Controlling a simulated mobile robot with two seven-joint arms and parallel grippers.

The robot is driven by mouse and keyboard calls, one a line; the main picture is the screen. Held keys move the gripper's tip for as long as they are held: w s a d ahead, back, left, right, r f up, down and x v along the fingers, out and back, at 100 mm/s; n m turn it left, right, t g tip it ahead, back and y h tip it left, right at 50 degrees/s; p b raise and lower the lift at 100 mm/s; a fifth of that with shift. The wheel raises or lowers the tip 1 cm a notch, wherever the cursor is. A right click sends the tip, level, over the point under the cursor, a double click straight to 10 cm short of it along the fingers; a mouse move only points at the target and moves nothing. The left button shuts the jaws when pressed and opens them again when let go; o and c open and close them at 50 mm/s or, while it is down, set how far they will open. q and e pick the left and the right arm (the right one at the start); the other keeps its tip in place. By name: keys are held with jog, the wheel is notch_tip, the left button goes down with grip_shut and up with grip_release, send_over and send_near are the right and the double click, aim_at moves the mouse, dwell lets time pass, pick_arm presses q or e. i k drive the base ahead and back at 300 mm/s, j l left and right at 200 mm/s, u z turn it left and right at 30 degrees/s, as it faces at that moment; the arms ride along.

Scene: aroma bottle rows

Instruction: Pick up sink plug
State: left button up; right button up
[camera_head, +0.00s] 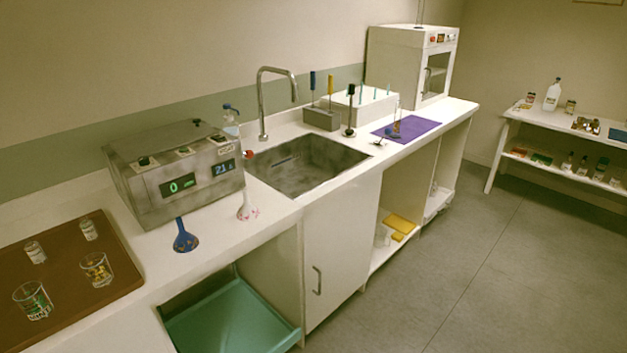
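I cannot tell for sure which thing is the sink plug. A dark upright piece with a thin stem and a round black base (349,131) stands on the counter at the right rim of the sink (305,167). A small dark and light item (379,142) lies just right of it, too small to make out. Neither of my grippers shows in the head view.
A tall faucet (264,105) stands behind the sink. A grey tool block (321,119) and a purple mat (420,129) lie to the right.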

aim_at(349, 131)
jog(key=i, duration=0.9)
